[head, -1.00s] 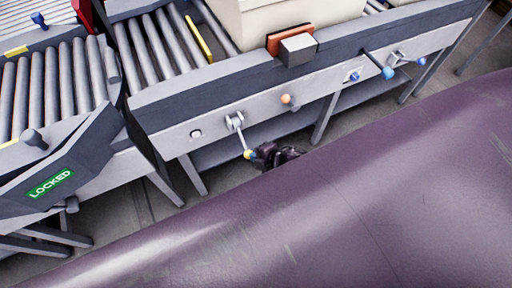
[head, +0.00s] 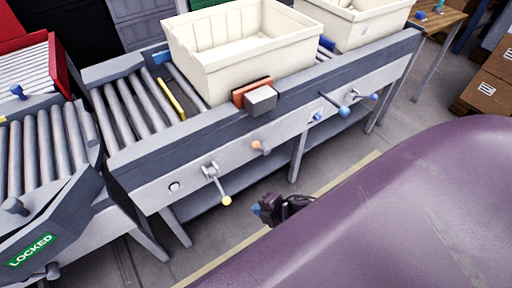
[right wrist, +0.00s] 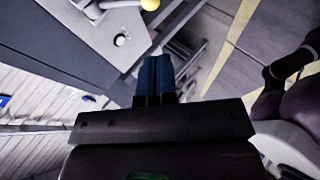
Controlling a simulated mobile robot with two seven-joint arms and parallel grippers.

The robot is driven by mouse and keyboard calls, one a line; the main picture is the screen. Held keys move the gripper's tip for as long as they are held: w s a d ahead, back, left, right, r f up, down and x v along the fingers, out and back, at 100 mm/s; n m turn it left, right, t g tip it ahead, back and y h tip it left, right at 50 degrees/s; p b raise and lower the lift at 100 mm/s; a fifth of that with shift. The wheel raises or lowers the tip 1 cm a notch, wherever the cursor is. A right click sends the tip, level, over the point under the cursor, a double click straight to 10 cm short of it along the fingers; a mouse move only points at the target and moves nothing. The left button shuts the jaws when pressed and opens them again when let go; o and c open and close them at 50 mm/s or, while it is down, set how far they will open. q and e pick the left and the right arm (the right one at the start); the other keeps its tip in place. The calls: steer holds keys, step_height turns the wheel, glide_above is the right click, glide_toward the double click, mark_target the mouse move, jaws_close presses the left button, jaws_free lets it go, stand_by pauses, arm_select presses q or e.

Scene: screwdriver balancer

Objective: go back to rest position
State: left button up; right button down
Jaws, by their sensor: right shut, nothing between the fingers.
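My right gripper (head: 258,209) shows in the head view just past the edge of my large purple arm, in front of the conveyor's side. In the right wrist view its dark blue fingers (right wrist: 155,78) are together with nothing between them. A lever with a yellow knob (head: 226,200) hangs from the conveyor's side panel, left of the gripper and apart from it. The yellow knob also shows at the top of the right wrist view (right wrist: 150,4). My left gripper is not in view.
The roller conveyor (head: 200,187) carries cream bins (head: 245,80). A green LOCKED sign (head: 32,250) marks the left section. Cardboard boxes (head: 487,92) stand at the right. Floor is open below the gripper.

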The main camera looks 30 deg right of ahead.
stand_by(0.6)
step_height(320, 180, up, 10)
steer(key=w+a+f+m+t+h, duration=0.1)
steer(key=w+a+m+t, duration=0.15)
steer(key=m, duration=0.95)
steer(key=s+d+m+h, duration=0.4)
steer(key=s+d+m, duration=0.2)
steer(key=s, duration=0.5)
steer(key=shift+s+d+f+m, duration=0.25)
steer(key=shift+f+m, duration=0.05)
steer(key=shift+f, duration=0.1)
